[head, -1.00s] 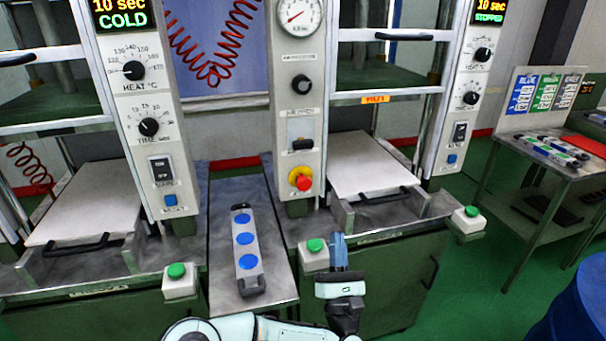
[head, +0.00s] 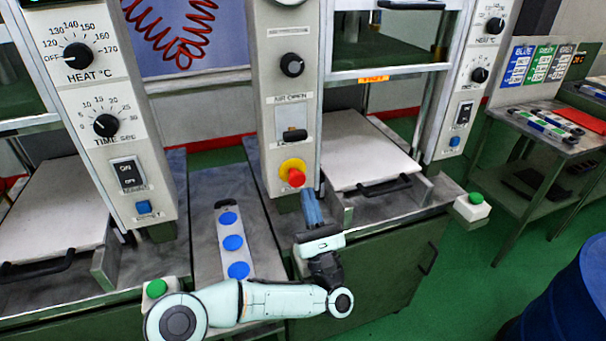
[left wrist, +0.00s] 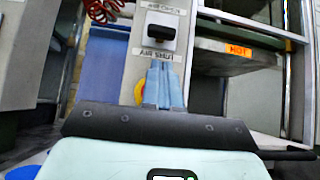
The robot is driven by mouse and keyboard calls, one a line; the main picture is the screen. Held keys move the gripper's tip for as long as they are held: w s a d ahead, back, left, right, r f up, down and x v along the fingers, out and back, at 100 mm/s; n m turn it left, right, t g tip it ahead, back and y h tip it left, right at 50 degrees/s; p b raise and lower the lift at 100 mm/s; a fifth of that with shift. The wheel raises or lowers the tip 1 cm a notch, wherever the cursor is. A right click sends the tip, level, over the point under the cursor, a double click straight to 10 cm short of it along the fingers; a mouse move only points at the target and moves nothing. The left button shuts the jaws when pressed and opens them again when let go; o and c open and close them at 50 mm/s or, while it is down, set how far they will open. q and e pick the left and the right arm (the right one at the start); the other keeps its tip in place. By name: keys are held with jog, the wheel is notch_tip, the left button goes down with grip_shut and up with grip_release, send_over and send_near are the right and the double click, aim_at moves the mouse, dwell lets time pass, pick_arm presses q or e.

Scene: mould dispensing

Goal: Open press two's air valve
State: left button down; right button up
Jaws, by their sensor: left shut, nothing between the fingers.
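The middle press panel (head: 260,120) carries the air valve, a black lever handle (head: 294,136) at the lower end of a light plate. A label reading AIR OPEN sits above that plate. In the left wrist view the black handle (left wrist: 161,37) is straight ahead, with an AIR SHUT label close below it. My left gripper (head: 307,193) is shut and empty, its blue fingers pointing up below the handle, close to the red stop button. In the left wrist view the fingers (left wrist: 158,64) overlap the panel; whether they touch it I cannot tell. My right gripper is out of view.
A red stop button (head: 296,178) with a yellow ring sits just below the valve. A black knob (head: 292,65) is above it. A bar with blue discs (head: 232,243) lies on the bench at left. Green buttons (head: 475,198) flank the press.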

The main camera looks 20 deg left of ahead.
aim_at(298, 138)
pick_arm(q)
jog(key=x, duration=0.9)
jog(key=shift+w+a+r+p, duration=0.1)
jog(key=shift+w+r+p, duration=0.05)
jog(key=shift+p, duration=0.2)
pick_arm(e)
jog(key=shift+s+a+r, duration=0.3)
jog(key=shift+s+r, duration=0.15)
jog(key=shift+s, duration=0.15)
pick_arm(q)
jog(key=shift+r, duration=2.4)
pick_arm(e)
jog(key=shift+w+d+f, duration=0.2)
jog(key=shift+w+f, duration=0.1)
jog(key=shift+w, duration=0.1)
pick_arm(q)
jog(key=shift+b, duration=0.3)
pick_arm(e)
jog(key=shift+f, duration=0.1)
